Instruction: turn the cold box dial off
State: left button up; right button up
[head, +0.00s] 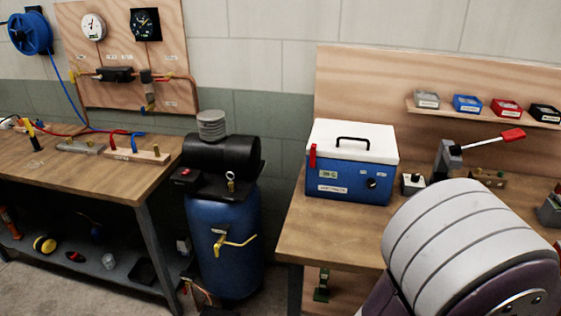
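The cold box (322,179) is a blue box with a white lid and a black handle. It stands on the wooden bench at the right. A red latch (312,156) shows at its left front edge. A round black dial (372,183) sits on the right part of its front face. The dial's setting is too small to read. A small display (327,173) shows on the left of the front. A large grey and purple arm link of mine fills the lower right. Neither gripper shows in the head view.
A blue compressor tank (226,238) stands between the left bench (95,180) and the right bench (315,239). A lever tool with a red handle (512,135) stands right of the cold box. Several small bins sit on a shelf (484,116) behind. A little box with a black knob (412,184) is beside the cold box.

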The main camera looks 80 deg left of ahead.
aim_at(370, 182)
jog(key=k+j+u, duration=0.15)
jog(key=j+u, duration=0.25)
jog(key=j, duration=0.3)
jog(key=j+u, duration=0.4)
jog(key=j, duration=0.3)
jog(key=j+u, duration=0.35)
jog(key=j, duration=0.75)
jog(key=i+j, duration=0.1)
jog(key=j, duration=0.25)
jog(key=l, duration=0.5)
jog(key=i+l, duration=0.1)
jog(key=l, duration=0.4)
jog(key=l+z, duration=0.1)
jog(key=l, duration=0.35)
jog(key=i, duration=0.05)
